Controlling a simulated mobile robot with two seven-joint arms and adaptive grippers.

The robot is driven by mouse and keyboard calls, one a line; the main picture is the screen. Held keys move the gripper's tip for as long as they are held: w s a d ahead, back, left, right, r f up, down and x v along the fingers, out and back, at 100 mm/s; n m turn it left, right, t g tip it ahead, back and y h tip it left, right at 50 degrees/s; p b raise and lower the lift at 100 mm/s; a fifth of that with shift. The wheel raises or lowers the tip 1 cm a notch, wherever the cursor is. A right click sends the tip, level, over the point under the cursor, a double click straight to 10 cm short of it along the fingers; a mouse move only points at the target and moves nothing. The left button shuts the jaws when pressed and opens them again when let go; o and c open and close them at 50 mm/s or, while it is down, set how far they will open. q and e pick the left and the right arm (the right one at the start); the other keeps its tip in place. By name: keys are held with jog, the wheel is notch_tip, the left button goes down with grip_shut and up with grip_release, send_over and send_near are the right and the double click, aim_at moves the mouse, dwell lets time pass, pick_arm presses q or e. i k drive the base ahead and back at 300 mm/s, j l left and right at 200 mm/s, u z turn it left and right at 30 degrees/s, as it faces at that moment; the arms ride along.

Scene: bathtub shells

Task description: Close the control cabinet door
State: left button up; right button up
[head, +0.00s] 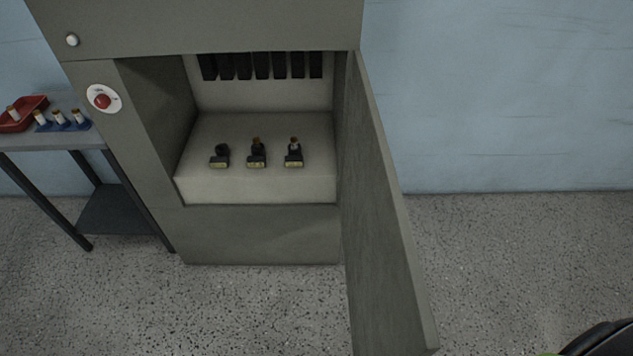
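The grey control cabinet (265,235) stands ahead of me with its front open. Its door (382,215) is hinged on the right side of the opening and swung wide out toward me. The door's lower outer corner reaches near the bottom edge of the picture. Inside, several black slots hang at the back, and three small dark holders with yellow labels (256,155) stand on a pale ledge (255,190). The middle and right holders carry brown-topped pieces; the left one shows none. Neither of my grippers can be made out in the head view.
A red button on a white disc (102,99) and a white round knob (72,40) are on the cabinet front. A side table (88,135) at the left holds a red tray (36,104) and a blue rack (62,126). Speckled floor right of the door is mostly clear.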

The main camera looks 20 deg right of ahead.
aim_at(390, 314)
jog(key=l, duration=0.6)
jog(key=k+l, duration=0.1)
jog(key=l, duration=0.5)
jog(key=k+l+u, duration=0.1)
jog(key=k+l, duration=0.3)
jog(key=k+l+u, duration=0.1)
jog(key=k+l, duration=0.25)
jog(key=k, duration=0.15)
